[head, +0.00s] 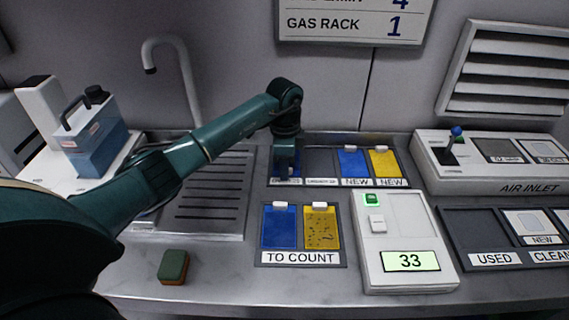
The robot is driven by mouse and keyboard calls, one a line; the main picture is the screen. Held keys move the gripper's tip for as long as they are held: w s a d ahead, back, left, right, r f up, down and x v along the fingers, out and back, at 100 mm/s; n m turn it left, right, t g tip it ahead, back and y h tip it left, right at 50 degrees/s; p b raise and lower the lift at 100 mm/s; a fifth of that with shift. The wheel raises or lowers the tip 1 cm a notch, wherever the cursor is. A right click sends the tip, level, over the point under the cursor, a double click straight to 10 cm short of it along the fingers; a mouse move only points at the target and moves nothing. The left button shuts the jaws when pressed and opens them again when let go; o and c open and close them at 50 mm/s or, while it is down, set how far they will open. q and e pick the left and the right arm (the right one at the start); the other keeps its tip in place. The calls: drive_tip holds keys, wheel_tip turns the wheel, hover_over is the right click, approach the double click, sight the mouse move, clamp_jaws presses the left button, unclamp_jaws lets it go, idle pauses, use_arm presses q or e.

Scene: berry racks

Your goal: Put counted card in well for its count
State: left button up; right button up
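My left gripper (286,172) points down into the leftmost well of the back card tray (318,160). A strip of blue shows beside its fingers, perhaps a card; the fingers hide most of it, and I cannot tell whether they grip it. The second well is empty and dark. A blue card (351,163) and a yellow card (384,163) stand in the wells marked NEW. The TO COUNT tray (342,257) holds a blue card (279,227) and a yellow card with dark specks (322,229). The counter (383,229) reads 33. My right gripper is out of view.
A sink drainer (215,190) with a tap lies behind my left arm. A blue jug (95,140) stands at left, a green and orange sponge (173,266) in front. The air inlet unit (510,187) and a USED/CLEAN tray (466,238) are at right.

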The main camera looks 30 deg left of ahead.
use_arm(q)
wheel_tip(320, 180, up, 12)
drive_tip(key=shift+r, duration=0.2)
idle(0.4)
idle(0.5)
